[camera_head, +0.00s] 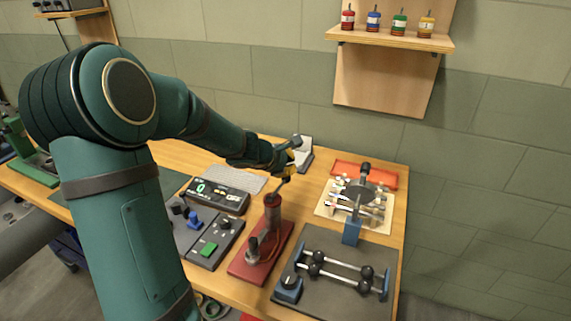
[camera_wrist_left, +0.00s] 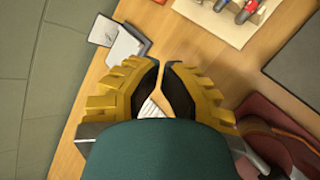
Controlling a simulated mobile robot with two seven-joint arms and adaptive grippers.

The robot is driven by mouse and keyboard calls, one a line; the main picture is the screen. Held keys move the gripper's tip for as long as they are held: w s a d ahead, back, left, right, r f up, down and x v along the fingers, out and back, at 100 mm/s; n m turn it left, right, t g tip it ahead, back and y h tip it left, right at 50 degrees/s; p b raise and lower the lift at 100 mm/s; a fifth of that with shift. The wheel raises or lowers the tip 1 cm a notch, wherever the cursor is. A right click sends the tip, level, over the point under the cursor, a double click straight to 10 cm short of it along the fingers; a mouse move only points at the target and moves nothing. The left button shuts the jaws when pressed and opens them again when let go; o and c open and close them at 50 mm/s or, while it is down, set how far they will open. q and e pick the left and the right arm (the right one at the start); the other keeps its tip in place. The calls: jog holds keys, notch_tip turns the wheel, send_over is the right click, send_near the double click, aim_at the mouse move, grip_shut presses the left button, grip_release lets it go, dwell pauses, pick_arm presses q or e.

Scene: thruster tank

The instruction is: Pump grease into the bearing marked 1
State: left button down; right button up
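A pump-like device on a red base (camera_head: 258,262) stands at the middle front of the bench, with a red upright cylinder (camera_head: 272,218) and a thin lever rising toward my left gripper. My left gripper (camera_head: 290,165) is above and behind the cylinder. Contact with the lever cannot be told. The dark red base (camera_wrist_left: 270,118) shows at right in that view. No bearing mark "1" is legible. My right gripper is not in view.
A dark board with rails and black knobs (camera_head: 320,304) lies at front right. Behind it are a pale panel of metal parts (camera_head: 326,210) and a red tray (camera_head: 385,179). Left are a display box (camera_head: 222,197) and a green-button box (camera_head: 209,249). A shelf (camera_head: 385,39) holds small bottles.

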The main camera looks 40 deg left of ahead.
pick_arm(q)
jog(key=shift+s+d+r+p, duration=0.1)
jog(key=shift+s+r+p, duration=0.15)
jog(key=shift+r+p, duration=0.6)
jog(key=shift+s+d+r+p, duration=0.1)
jog(key=shift+s+r+p, duration=0.1)
jog(key=shift+r+p, duration=0.6)
jog(key=shift+s+r+p, duration=0.25)
jog(key=shift+r+p, duration=0.3)
jog(key=shift+r, duration=0.5)
notch_tip(320, 180, up, 5)
jog(key=p, duration=0.4)
send_over(284, 180)
jog(key=shift+f, duration=0.1)
